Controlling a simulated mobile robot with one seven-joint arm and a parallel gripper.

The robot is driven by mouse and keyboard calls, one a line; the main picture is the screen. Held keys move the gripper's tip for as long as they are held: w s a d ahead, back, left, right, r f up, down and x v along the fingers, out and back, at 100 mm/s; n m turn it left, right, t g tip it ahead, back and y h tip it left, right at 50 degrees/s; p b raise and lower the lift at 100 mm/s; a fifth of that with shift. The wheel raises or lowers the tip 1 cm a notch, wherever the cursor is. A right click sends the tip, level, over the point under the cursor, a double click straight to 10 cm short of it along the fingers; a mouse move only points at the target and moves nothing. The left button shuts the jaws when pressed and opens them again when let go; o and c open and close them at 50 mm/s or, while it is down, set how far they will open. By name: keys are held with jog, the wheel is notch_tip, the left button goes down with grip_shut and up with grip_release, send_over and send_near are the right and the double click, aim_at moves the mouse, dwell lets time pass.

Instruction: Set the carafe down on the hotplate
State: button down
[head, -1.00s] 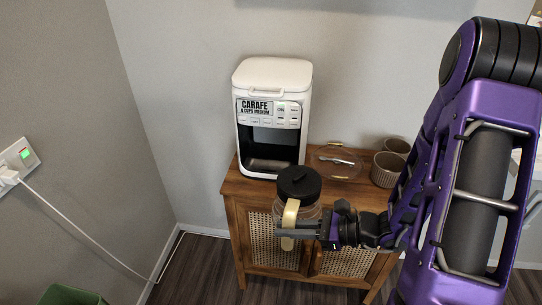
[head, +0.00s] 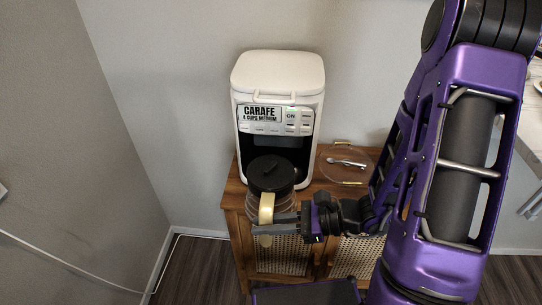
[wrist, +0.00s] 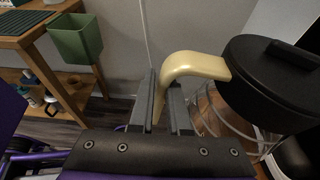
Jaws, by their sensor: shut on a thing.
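The glass carafe with a black lid (head: 270,174) and a cream handle (head: 266,208) is held up in front of the coffee maker. My gripper (head: 286,217) is shut on the handle; the wrist view shows the two fingers (wrist: 168,100) on either side of the cream handle (wrist: 196,66). The carafe looks upright, its black lid also showing in the wrist view (wrist: 262,85). The white coffee maker (head: 278,75) stands on the cabinet, its dark bay open toward me behind the carafe. The hotplate is hidden behind the carafe.
The wooden cane cabinet (head: 233,196) carries the coffee maker. A round clear tray (head: 345,179) with a spoon (head: 347,162) lies to its right. A green bin (wrist: 75,40) hangs on a wooden stand in the wrist view.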

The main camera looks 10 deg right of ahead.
jog(key=shift+w+f+b, duration=0.15)
jog(key=shift+w+b, duration=0.2)
jog(key=shift+b, duration=0.05)
jog(key=w+d, duration=0.1)
jog(key=w, duration=0.4)
jog(key=w+d+b, duration=0.1)
jog(key=w, duration=0.5)
jog(key=w+d+b, duration=0.1)
jog(key=w, duration=0.4)
jog(key=shift+w+d, duration=0.2)
jog(key=shift+w, duration=0.2)
jog(key=shift+w+f, duration=0.1)
jog(key=shift+f+b, duration=0.1)
jog(key=shift+b, duration=0.2)
jog(key=shift+f, duration=0.15)
jog(key=c, duration=0.9)
grip_release()
